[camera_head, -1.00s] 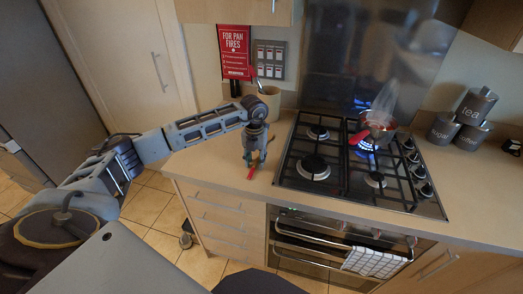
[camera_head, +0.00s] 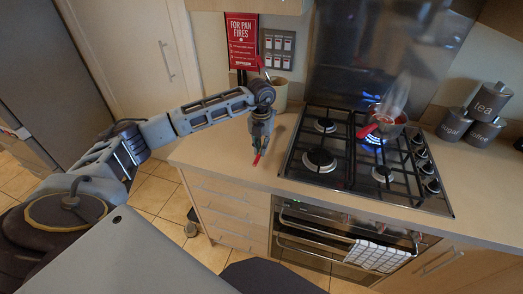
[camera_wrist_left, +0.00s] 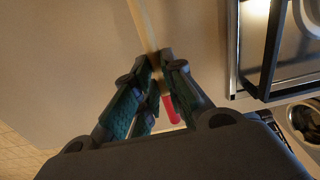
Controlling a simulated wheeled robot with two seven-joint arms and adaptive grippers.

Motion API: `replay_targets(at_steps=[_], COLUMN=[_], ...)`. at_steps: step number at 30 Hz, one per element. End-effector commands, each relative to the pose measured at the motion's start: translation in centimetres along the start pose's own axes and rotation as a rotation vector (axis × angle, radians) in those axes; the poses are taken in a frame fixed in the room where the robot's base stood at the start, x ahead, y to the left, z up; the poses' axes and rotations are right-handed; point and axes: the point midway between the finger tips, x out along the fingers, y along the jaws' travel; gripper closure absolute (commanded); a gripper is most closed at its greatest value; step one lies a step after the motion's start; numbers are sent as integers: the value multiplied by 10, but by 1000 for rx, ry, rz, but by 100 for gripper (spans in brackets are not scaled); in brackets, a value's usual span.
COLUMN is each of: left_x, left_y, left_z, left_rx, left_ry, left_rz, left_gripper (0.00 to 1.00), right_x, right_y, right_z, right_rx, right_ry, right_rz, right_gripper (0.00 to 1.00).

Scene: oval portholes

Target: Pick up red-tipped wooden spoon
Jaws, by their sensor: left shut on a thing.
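The red-tipped wooden spoon (camera_wrist_left: 147,30) shows in the left wrist view as a pale wooden stick running from the top edge down between my fingers. Its red end (camera_wrist_left: 170,109) sticks out past them. My left gripper (camera_wrist_left: 156,62) is shut on the stick. In the head view my left gripper (camera_head: 260,146) points down over the worktop left of the hob, with the red end (camera_head: 257,160) just below it. The fingers hide part of the spoon, and I cannot tell its height above the worktop. My right gripper is not in view.
The gas hob (camera_head: 345,183) lies right of my gripper. A red-handled pan (camera_head: 389,128) stands on its back right burner, with a blue flame and smoke. A beige pot (camera_head: 276,92) stands behind my gripper. Grey canisters (camera_head: 487,101) are at the far right. Worktop (camera_head: 215,150) left of my gripper is clear.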

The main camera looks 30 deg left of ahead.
Motion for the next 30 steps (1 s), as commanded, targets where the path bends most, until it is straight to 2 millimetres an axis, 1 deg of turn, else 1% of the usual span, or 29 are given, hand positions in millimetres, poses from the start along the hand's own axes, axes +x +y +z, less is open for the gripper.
replay_targets(at_steps=[9,15,21,30], left_x=[-47,-70,-79,-79], left_y=[0,0,0,0], left_z=[1,0,0,0], left_rx=[0,0,0,0], left_ry=[-4,-2,-1,0], left_rz=[-1,0,1,0], left_gripper=[100,100,100,100], right_x=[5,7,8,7], right_y=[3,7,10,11], right_z=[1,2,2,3], right_rx=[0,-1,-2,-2], right_ry=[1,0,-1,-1], right_rz=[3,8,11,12], right_gripper=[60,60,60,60])
